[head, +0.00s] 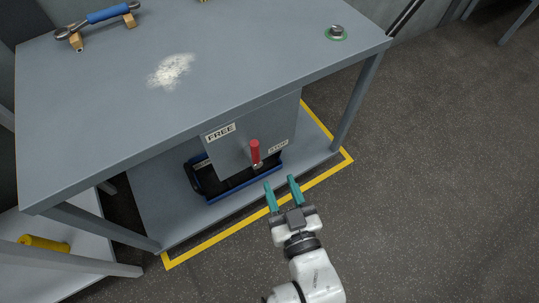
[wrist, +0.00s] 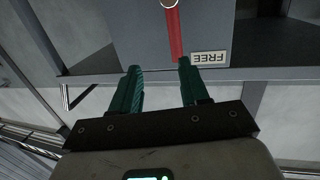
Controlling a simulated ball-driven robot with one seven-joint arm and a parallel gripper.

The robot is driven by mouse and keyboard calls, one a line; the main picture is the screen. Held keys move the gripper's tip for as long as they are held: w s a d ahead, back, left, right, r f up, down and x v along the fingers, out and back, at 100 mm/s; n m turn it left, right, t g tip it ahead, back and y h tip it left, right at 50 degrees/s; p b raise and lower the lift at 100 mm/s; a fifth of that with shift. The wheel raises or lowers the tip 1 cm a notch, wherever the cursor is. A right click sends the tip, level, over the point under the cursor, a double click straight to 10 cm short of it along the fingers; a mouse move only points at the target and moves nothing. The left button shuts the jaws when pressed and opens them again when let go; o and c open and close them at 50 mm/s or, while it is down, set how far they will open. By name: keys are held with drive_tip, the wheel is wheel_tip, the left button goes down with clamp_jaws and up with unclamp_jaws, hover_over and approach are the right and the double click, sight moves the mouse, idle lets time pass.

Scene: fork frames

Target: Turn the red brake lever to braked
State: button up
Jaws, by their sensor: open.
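The red brake lever (head: 255,150) stands roughly upright on the front of a grey box (head: 228,152) under the table. Its pivot is at the lower end. A FREE label (head: 220,132) is at the box's upper left, and a STOP label (head: 278,146) is to the lever's right. My gripper (head: 280,181) is open and empty, in front of the box and apart from the lever. In the wrist view the lever (wrist: 174,36) shows beyond the green fingers (wrist: 158,66), its free end near the right fingertip and beside the upside-down FREE label (wrist: 209,58).
The grey table top (head: 230,70) overhangs the box, with a table leg (head: 357,103) to the right. A blue-edged black tray (head: 205,185) sits around the box's base on the lower shelf. Yellow floor tape (head: 225,236) borders the table. The floor to the right is clear.

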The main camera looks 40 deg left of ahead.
sight(256, 152)
drive_tip(key=shift+y, duration=0.6)
drive_tip(key=x, duration=0.4)
drive_tip(key=s+x, duration=0.1)
drive_tip(key=x, duration=0.2)
drive_tip(key=a+b+x, duration=0.1)
drive_tip(key=x, duration=0.3)
drive_tip(key=shift+s+a+r, duration=0.2)
drive_tip(key=shift+a, duration=0.15)
drive_tip(key=shift+c, duration=0.3)
clamp_jaws()
